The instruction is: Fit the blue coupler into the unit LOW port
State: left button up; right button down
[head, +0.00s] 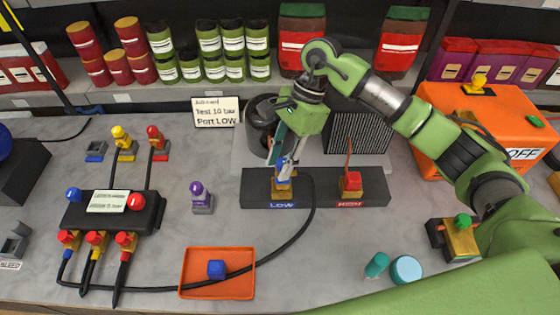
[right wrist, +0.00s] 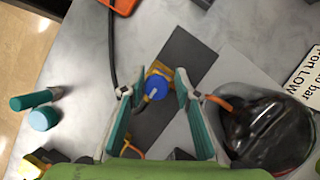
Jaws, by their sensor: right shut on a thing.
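The blue coupler (head: 284,166) is at the brass LOW port (head: 283,188) on the dark port block (head: 258,188) of the unit. My right gripper (head: 279,150) comes down from above with its fingers around the coupler. In the right wrist view the coupler's round blue end (right wrist: 155,88) shows between the two teal fingers of my right gripper (right wrist: 154,87), over yellow brass. Finger contact is hard to see, and I cannot tell how deep the coupler sits in the port. A black hose (head: 311,205) curves from the LOW port. My left gripper is out of view.
The HIGH port with its red fitting (head: 351,184) is right of LOW. An orange tray (head: 217,291) holds a blue piece (head: 216,269) in front. An orange case (head: 510,105) is at right.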

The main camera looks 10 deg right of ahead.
jog(key=shift+s+f+p, duration=0.15)
jog(key=shift+f+p, duration=0.15)
jog(key=shift+f, duration=0.05)
jog(key=shift+s+f, duration=0.2)
jog(key=shift+f, duration=0.1)
jog(key=shift+s+f, duration=0.1)
jog(key=shift+f, duration=0.2)
jog(key=c, duration=1.5)
grip_release()
jog(key=shift+w+f, duration=0.15)
jog(key=shift+w, duration=0.25)
jog(key=shift+d+r+b, duration=0.1)
jog(key=shift+r+b, duration=0.2)
jog(key=shift+r, duration=0.25)
pick_arm(q)
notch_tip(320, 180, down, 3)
jog(key=b, duration=0.4)
pick_arm(e)
jog(key=v, duration=1.1)
jog(key=shift+d+r, duration=0.1)
jog(key=shift+r, duration=0.1)
